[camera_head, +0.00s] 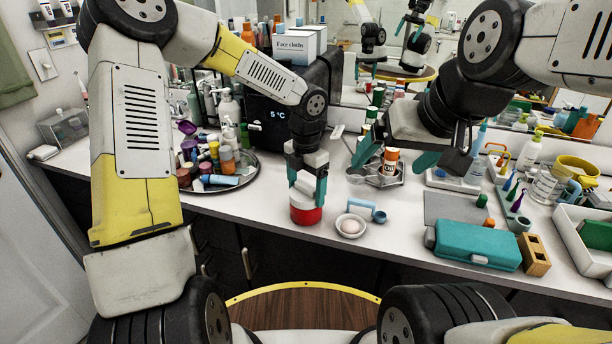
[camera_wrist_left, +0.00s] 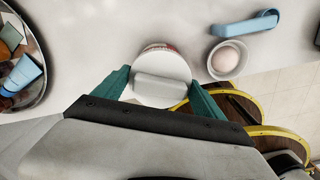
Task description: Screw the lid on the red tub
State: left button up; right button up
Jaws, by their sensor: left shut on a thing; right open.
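The red tub (camera_head: 306,216) stands upright near the front edge of the counter. Its white lid (camera_wrist_left: 162,78), with a raised bar across the top, covers most of the tub in the left wrist view, where a sliver of red shows at the far rim. My left gripper (camera_head: 307,194) points down over the tub, its teal fingers on either side of the lid and shut on it. Whether the lid sits level on the thread cannot be told. My right gripper (camera_head: 396,162) is open and empty above the counter, further right.
A white dish with a pinkish ball (camera_head: 350,226) and a blue-handled tool (camera_head: 366,208) lie just right of the tub. A round tray (camera_head: 243,180) of bottles is to the left. A teal case (camera_head: 477,245) and wooden block (camera_head: 535,255) are at right.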

pick_arm(q)
jog(key=m, duration=0.4)
jog(key=shift+s+d+f, duration=0.1)
jog(key=shift+s, duration=0.05)
jog(key=shift+m, duration=0.3)
dwell(0.3)
jog(key=o, duration=1.5)
